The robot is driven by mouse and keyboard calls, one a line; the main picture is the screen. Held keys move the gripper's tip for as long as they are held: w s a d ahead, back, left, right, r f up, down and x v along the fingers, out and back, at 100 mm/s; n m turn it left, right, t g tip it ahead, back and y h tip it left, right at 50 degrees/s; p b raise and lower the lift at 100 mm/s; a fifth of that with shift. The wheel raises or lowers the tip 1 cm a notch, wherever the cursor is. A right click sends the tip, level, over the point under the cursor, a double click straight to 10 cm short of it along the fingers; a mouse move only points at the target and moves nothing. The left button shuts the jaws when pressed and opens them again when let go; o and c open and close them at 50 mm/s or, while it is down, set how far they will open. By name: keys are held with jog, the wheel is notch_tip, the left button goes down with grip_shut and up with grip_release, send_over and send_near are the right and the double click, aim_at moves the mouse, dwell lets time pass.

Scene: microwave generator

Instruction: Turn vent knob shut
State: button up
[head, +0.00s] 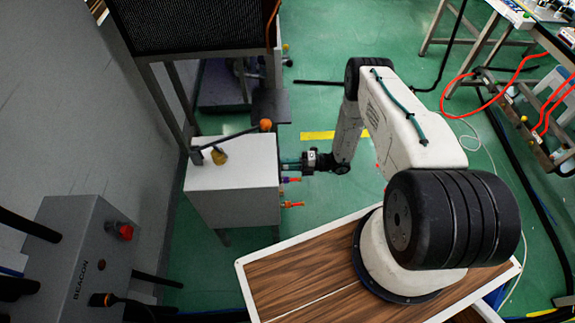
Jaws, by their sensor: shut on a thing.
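A white box-shaped unit (235,185) stands at centre left, with small fittings on its right-hand face. My gripper (287,163) reaches in from the right, level with the upper part of that face. It is shut on a knob there, which I take to be the vent knob; the fingers hide most of it, so its angle cannot be read. Just below my gripper a small red-orange handle (292,180) sticks out of the same face. An orange handle (293,204) sits lower down.
A black lever with an orange ball (265,125) and a yellowish knob (219,157) are on top of the unit. A grey BEACON box (75,250) with a red button (121,231) stands lower left. Green floor (310,195) is clear between unit and arm.

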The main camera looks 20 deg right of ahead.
jog(key=o, duration=1)
jog(key=shift+d, duration=0.1)
jog(key=v, duration=0.7)
jog(key=shift+d, duration=0.3)
